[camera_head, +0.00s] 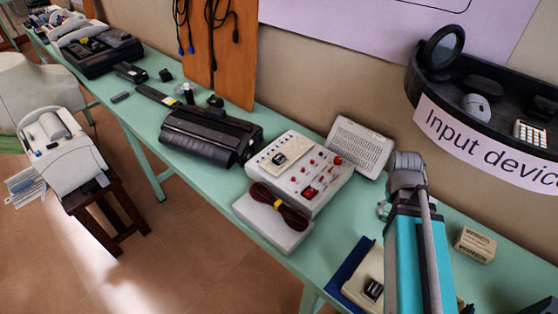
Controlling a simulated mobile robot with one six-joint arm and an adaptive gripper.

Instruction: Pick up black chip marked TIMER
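No marking TIMER can be read at this size. A small black chip-like piece (279,158) sits on a beige plate on the white control box (318,190), in the middle of the green table. Another dark chip-like piece (373,289) sits on a beige device (357,292) at the lower right, partly hidden behind my teal and grey arm. I cannot tell which piece, if either, is the TIMER chip. My arm rises at the right and its grey upper end is near the white slotted box. My gripper's fingers cannot be made out.
The green table (290,123) is crowded. A dark shelf labelled "Input devic…" (485,145) juts from the wall at right.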

